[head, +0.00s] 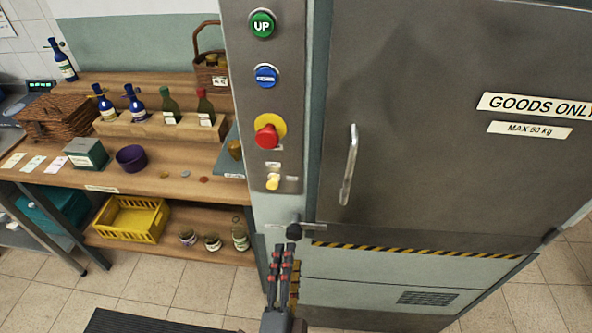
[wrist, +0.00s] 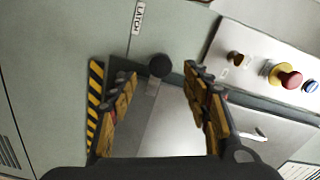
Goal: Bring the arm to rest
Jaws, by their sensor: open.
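My gripper (head: 283,262) is in front of the goods lift, low and just below the latch knob. In the wrist view my gripper (wrist: 158,92) has its two fingers spread apart with nothing held between them. The black latch knob (head: 294,231) sits on a metal bar at the lower left of the lift door. In the wrist view the knob (wrist: 160,66) appears beyond the fingertips, roughly between them. I cannot tell whether a finger touches it.
The lift door (head: 420,110) with its handle (head: 349,165) looks shut. The control panel has a red stop button (head: 267,136). A wooden bench (head: 150,165) with bottles, a purple bowl (head: 131,158) and a yellow crate (head: 131,219) stands left. Tiled floor is open in front.

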